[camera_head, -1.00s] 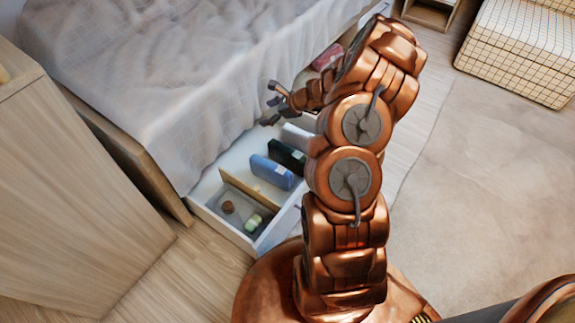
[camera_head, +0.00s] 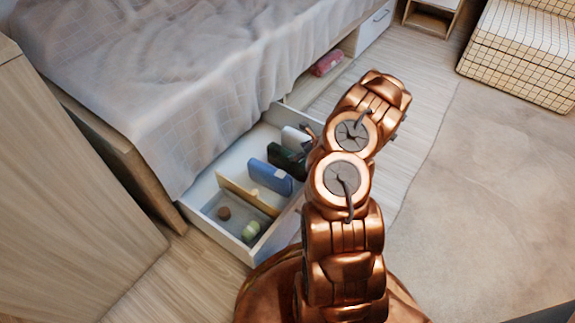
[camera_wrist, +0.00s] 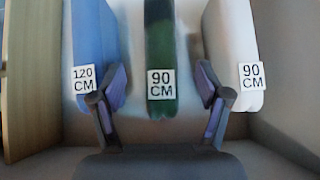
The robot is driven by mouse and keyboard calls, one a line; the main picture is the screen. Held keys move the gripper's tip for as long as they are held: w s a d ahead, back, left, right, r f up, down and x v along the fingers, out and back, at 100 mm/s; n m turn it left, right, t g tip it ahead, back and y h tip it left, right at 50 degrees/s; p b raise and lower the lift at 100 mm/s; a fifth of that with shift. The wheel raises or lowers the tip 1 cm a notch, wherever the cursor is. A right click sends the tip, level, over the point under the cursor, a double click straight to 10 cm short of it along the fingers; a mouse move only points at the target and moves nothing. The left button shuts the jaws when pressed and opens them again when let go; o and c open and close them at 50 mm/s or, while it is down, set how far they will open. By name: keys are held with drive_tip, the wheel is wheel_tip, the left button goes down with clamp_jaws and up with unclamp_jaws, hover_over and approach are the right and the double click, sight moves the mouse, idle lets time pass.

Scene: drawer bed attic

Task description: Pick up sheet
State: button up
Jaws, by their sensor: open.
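Three folded sheets stand on edge in the open drawer (camera_head: 227,242). The blue one (camera_head: 270,176) is labelled 120 CM in the wrist view (camera_wrist: 93,35). The dark green one (camera_head: 285,158) is in the middle, labelled 90 CM (camera_wrist: 160,40). The white one (camera_head: 296,137) is also labelled 90 CM and is at right in the wrist view (camera_wrist: 230,45). My gripper (camera_wrist: 160,88) is open, its fingers on either side of the green sheet with gaps to it. The left finger overlaps the blue sheet in view, the right finger the white. Contact there is unclear. In the head view my arm mostly hides the gripper.
A wooden divider (camera_head: 243,192) separates the sheets from a front compartment holding a brown round item (camera_head: 224,213) and a pale green item (camera_head: 251,231). The bed (camera_head: 180,80) overhangs the drawer. A pink bundle (camera_head: 327,61) lies on the shelf beyond.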

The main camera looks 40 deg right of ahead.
sight(289, 153)
drive_tip(key=shift+w+a+f, duration=0.2)
drive_tip(key=shift+w+f, duration=0.25)
drive_tip(key=b+x, duration=0.2)
drive_tip(key=x, duration=0.3)
drive_tip(key=shift+d+f+b, duration=0.1)
drive_tip(key=shift+b, duration=0.2)
drive_tip(key=shift+w+a+f, duration=0.2)
drive_tip(key=shift+w+f, duration=0.1)
drive_tip(key=shift+w, duration=0.1)
clamp_jaws()
